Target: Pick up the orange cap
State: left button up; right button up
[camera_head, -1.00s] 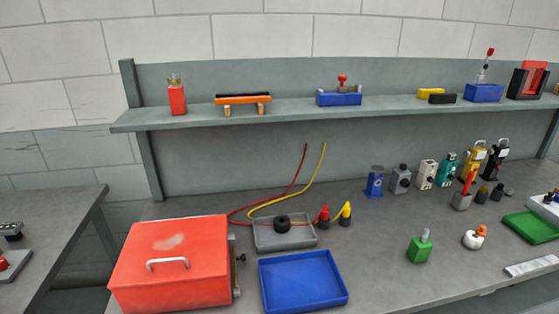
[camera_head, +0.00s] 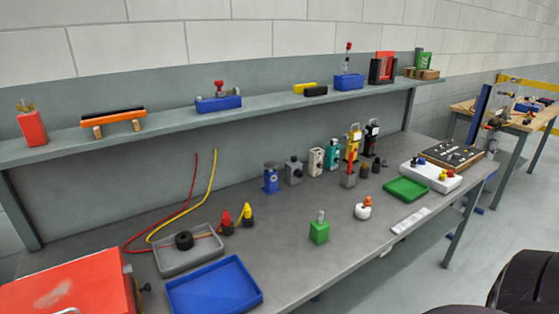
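A small orange cap (camera_head: 368,201) sits on top of a small white rounded bottle (camera_head: 362,212). The bottle stands upright on the grey workbench (camera_head: 290,262), right of the picture's middle and near the bench's front edge. Neither of my grippers is in view, so nothing is seen touching the cap or the bottle.
Several small devices stand behind, below a shelf (camera_head: 170,125). A blue tray (camera_head: 214,288) is front left.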

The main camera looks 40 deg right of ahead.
aim_at(367, 203)
jog(key=k+l+z, duration=0.1)
jog(key=z, duration=0.35)
jog(key=l+z, duration=0.3)
jog(key=z, duration=0.15)
jog(key=l+z, duration=0.25)
jog(key=z, duration=0.2)
